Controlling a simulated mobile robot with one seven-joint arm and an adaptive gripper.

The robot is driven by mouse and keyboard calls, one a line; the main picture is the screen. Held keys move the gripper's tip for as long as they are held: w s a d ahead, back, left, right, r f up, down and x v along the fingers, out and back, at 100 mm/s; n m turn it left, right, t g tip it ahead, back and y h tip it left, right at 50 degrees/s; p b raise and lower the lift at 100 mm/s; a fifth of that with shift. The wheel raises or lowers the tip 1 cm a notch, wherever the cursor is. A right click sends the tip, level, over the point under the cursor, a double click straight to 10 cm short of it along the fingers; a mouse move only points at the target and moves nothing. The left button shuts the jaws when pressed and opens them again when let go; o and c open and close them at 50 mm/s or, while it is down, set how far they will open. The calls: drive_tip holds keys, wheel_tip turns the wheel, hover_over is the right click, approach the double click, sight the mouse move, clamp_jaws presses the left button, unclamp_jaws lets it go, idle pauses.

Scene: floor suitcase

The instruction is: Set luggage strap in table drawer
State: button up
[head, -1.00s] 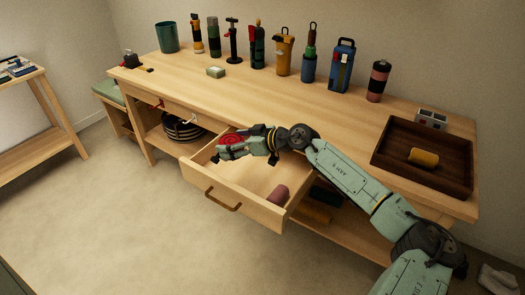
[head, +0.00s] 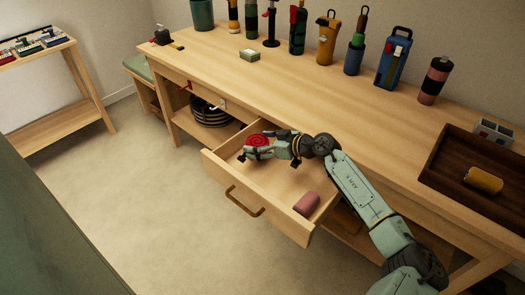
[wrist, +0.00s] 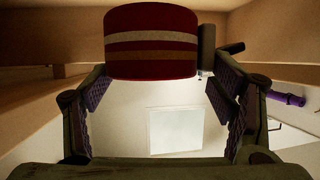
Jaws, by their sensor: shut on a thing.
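The luggage strap looks like a red roll (head: 257,142) in the head view. In the wrist view it is a dark red roll with pale and tan stripes (wrist: 151,42), at the fingertips. My gripper (head: 256,150) is shut on it and holds it within the outline of the open table drawer (head: 238,188), towards its left back. I cannot tell whether the roll touches the drawer floor. The drawer is pulled out from the wooden table (head: 300,95). A pink cylinder (head: 307,203) lies in the drawer's right front corner.
Several bottles and tools, including a blue lantern-like case (head: 393,58), stand along the table's back. A dark tray (head: 445,180) with a yellow roll (head: 484,180) is at the right. Black coiled hose (head: 210,113) sits on the lower shelf. Floor before the drawer is clear.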

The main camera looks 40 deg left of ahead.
drive_tip(key=shift+f, duration=1.85)
drive_tip(key=o, duration=1.3)
drive_tip(key=shift+f, duration=0.1)
drive_tip(key=shift+c, duration=0.2)
drive_tip(key=b+v, duration=0.1)
drive_tip(key=v, duration=0.6)
drive_tip(key=shift+d+r, duration=0.2)
drive_tip(key=shift+r, duration=0.05)
